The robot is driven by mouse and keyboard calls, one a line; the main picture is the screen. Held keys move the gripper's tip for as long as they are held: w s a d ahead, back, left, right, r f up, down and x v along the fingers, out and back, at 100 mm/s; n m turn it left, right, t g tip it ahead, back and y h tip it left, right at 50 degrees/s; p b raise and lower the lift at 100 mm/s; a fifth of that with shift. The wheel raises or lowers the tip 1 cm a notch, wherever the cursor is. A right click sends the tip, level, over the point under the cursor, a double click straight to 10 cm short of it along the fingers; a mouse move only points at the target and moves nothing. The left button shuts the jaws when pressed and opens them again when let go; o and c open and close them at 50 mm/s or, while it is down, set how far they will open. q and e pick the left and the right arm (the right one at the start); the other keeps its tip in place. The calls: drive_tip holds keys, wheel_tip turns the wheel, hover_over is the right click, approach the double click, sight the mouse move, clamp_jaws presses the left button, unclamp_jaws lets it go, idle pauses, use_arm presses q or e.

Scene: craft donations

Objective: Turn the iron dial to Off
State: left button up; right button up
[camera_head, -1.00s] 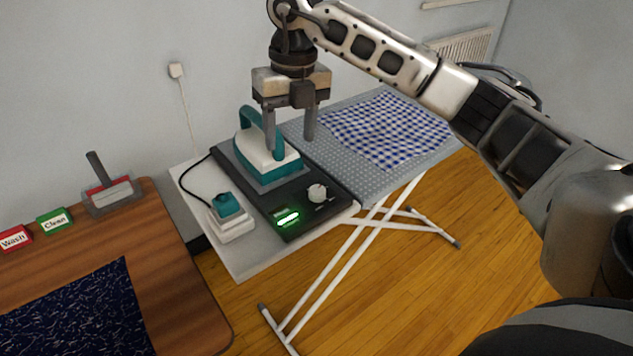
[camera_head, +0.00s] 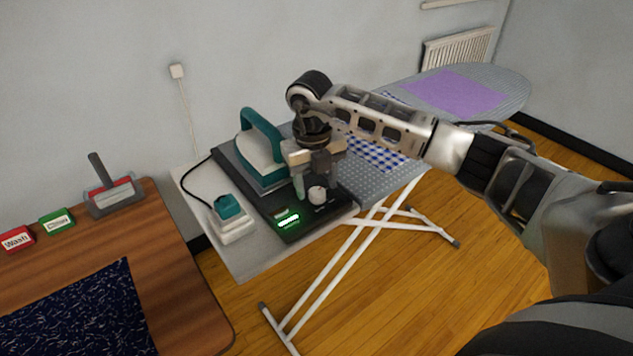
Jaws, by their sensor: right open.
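The white iron dial (camera_head: 317,194) sits on the front right of the black iron base (camera_head: 268,207). A green lit display (camera_head: 288,220) glows beside it, its text too small to read. The teal and white iron (camera_head: 258,158) stands on the back of the base. My right gripper (camera_head: 312,190) is open and low over the base, pointing down, with its fingers at the dial. I cannot tell whether the fingers touch the dial. My left gripper is out of view.
A white box with a teal plug (camera_head: 231,214) sits left of the base on the white shelf (camera_head: 248,263). The ironing board (camera_head: 374,182) extends behind my right arm with checked cloth (camera_head: 375,155) and purple cloth (camera_head: 455,91). A wooden table (camera_head: 180,270) stands at left.

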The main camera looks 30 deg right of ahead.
drive_tip(key=shift+f, duration=0.6)
drive_tip(key=c, duration=1)
drive_tip(key=shift+o, duration=0.2)
